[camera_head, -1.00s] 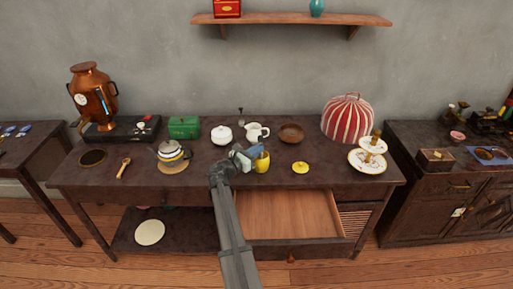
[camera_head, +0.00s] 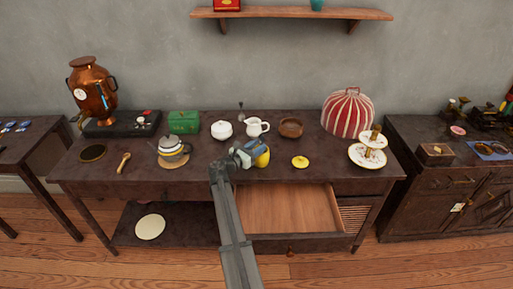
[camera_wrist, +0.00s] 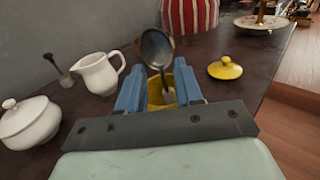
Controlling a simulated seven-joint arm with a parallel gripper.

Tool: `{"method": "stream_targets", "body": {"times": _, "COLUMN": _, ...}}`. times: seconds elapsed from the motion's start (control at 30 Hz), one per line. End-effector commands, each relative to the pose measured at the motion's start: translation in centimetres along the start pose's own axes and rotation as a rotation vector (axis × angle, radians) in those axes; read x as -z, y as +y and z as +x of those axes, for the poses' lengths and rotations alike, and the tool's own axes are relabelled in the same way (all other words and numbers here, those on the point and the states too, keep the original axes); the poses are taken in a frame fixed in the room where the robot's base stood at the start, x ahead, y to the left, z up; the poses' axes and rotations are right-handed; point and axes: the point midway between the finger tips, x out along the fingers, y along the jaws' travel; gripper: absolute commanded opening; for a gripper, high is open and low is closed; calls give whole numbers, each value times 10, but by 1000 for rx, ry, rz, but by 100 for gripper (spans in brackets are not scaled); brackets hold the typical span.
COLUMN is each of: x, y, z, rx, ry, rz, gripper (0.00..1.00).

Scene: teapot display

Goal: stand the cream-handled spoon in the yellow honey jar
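The yellow honey jar (camera_head: 263,158) stands on the dark table, partly behind my gripper (camera_head: 254,149) in the head view. In the wrist view the jar (camera_wrist: 155,88) shows between my blue fingers (camera_wrist: 159,92). The spoon (camera_wrist: 157,48) has its dark bowl up, and its pale handle runs down into the jar's opening. The spoon tilts a little. My fingers stand apart on either side of the handle, with yellow showing between them. The handle's lower end is hidden.
A yellow lid (camera_head: 300,162) lies right of the jar. A white jug (camera_head: 257,127), a white lidded pot (camera_head: 222,130) and a brown bowl (camera_head: 291,128) stand behind. A teapot (camera_head: 171,150) and a wooden spoon (camera_head: 123,163) are left. An open drawer (camera_head: 290,210) juts out below.

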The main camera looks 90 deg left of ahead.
Motion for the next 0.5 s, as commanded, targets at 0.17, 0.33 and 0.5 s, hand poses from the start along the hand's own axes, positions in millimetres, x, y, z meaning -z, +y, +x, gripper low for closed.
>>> {"method": "stream_targets", "body": {"times": 0.17, "x": 0, "y": 0, "z": 0, "rx": 0, "ry": 0, "rz": 0, "gripper": 35}}
{"method": "stream_targets", "body": {"times": 0.33, "x": 0, "y": 0, "z": -8, "rx": 0, "ry": 0, "rz": 0, "gripper": 35}}
{"method": "stream_targets", "body": {"times": 0.5, "x": 0, "y": -1, "z": -32, "rx": -3, "ry": 0, "rz": 0, "gripper": 35}}
